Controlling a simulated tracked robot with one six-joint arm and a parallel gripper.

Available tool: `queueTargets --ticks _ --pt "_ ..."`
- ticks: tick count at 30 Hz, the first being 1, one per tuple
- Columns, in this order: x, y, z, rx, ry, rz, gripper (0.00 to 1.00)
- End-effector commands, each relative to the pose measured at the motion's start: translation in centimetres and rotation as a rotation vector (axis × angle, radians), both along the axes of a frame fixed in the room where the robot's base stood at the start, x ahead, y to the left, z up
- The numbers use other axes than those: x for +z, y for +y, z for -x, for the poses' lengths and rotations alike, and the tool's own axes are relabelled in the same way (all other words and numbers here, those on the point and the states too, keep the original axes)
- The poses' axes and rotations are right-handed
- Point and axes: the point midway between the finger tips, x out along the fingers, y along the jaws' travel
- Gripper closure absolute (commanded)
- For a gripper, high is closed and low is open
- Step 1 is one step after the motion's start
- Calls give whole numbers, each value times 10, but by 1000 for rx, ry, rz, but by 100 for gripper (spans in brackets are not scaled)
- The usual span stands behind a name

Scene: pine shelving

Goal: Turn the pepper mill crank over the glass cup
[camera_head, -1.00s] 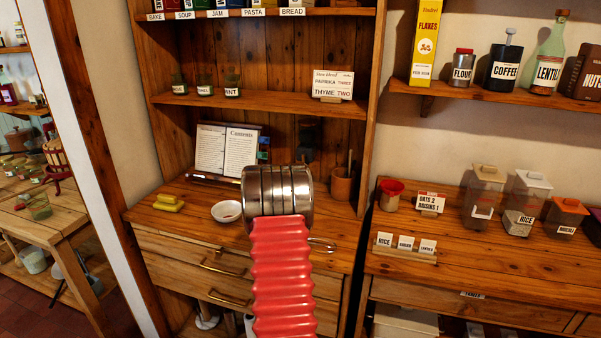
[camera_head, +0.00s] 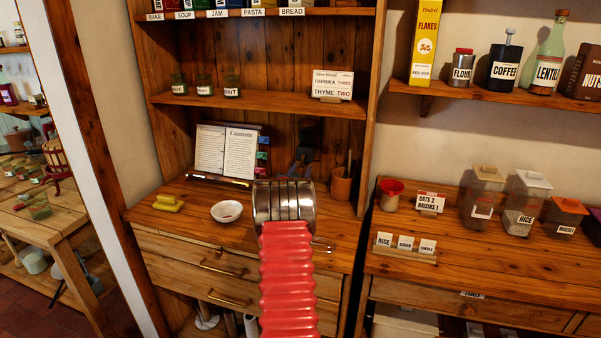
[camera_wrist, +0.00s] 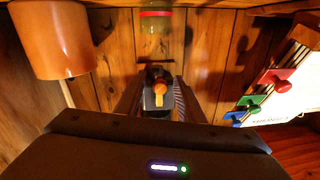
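A dark upright object, apparently the pepper mill (camera_head: 307,134), stands at the back of the cupboard counter, its lower part behind my wrist. In the wrist view, a dark and grey body with an orange knob (camera_wrist: 160,88), apparently its crank, lies ahead. My gripper (camera_wrist: 155,98) is open, with one finger on each side of this knob and body; I cannot tell if they touch. A greenish glass with a red band, perhaps the glass cup (camera_wrist: 155,38), shows beyond, at the top of the wrist view. In the head view my gripper is mostly hidden by my wrist.
An orange-brown pot (camera_head: 342,184) stands right of the mill; it also shows in the wrist view (camera_wrist: 55,40). An open book (camera_head: 226,150) with coloured tabs stands to the left. A white bowl (camera_head: 227,211) and yellow blocks (camera_head: 168,202) lie in front. A shelf (camera_head: 265,104) spans above.

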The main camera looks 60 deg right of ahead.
Motion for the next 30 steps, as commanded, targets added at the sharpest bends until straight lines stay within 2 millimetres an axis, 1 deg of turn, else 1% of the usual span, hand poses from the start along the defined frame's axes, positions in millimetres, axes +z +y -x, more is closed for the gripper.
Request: queueTargets --ticks 5,6,18,21,23,24,30 --pt "0 0 0 0 0 0 65" --pt "0 0 0 0 0 0 66" --pt "0 1 0 0 0 0 94" --pt "0 1 0 1 0 0 100" --pt "0 1 0 1 0 0 100" --pt "0 5 0 0 0 0 100" --pt "0 1 0 0 -2 0 100"
